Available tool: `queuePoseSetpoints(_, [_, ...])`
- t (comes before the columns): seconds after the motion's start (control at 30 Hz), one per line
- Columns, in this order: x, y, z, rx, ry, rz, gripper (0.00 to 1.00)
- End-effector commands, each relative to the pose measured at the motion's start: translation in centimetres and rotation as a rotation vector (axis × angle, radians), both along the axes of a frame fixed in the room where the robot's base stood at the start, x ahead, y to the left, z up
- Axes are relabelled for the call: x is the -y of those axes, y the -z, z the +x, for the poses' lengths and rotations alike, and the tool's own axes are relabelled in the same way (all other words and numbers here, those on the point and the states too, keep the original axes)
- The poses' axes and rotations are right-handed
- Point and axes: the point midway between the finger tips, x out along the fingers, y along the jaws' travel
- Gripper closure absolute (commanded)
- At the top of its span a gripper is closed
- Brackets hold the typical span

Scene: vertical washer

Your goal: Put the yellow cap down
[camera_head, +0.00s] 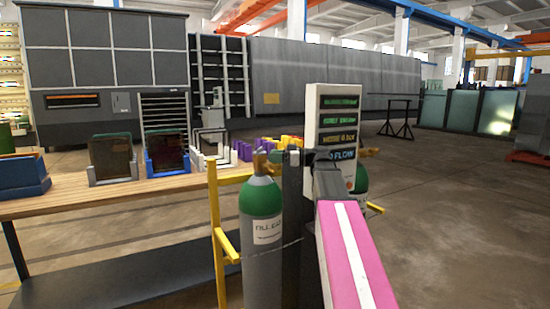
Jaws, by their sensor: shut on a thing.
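My gripper (293,157) is in the middle of the head view, at the far end of my pink and white arm, just right of a gas cylinder's brass valve. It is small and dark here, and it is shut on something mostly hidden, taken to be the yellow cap. Yellow pieces (290,141) show just above and behind it. I cannot tell which of this yellow belongs to the cap and which to pieces on the wooden table (110,195).
A green-topped grey cylinder (262,220) stands in a yellow-framed rack (218,235), with another cylinder (360,177) behind my arm. A display panel (338,120) rises behind the arm. Purple pieces (243,150) and dark-panelled holders (166,152) stand on the table.

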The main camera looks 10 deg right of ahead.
Motion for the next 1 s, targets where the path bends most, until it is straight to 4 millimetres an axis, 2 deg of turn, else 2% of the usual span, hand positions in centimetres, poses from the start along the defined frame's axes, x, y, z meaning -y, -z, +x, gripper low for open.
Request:
queuePoseSetpoints(0.17, [0.0, 0.3, 0.0, 0.000, 0.000, 0.000, 0.89])
queuePoseSetpoints(0.2, [0.0, 0.2, 0.0, 0.000, 0.000, 0.000, 0.56])
queuePoseSetpoints(0.27, [0.0, 0.2, 0.0, 0.000, 0.000, 0.000, 0.40])
queuePoseSetpoints(0.63, [0.1, -0.1, 0.0, 0.000, 0.000, 0.000, 0.40])
queuePoseSetpoints(0.77, [1.6, 0.0, -0.4, 0.000, 0.001, 0.000, 0.40])
queuePoseSetpoints(1.0, [6.0, 0.0, -1.6, 0.000, 0.002, 0.000, 0.40])
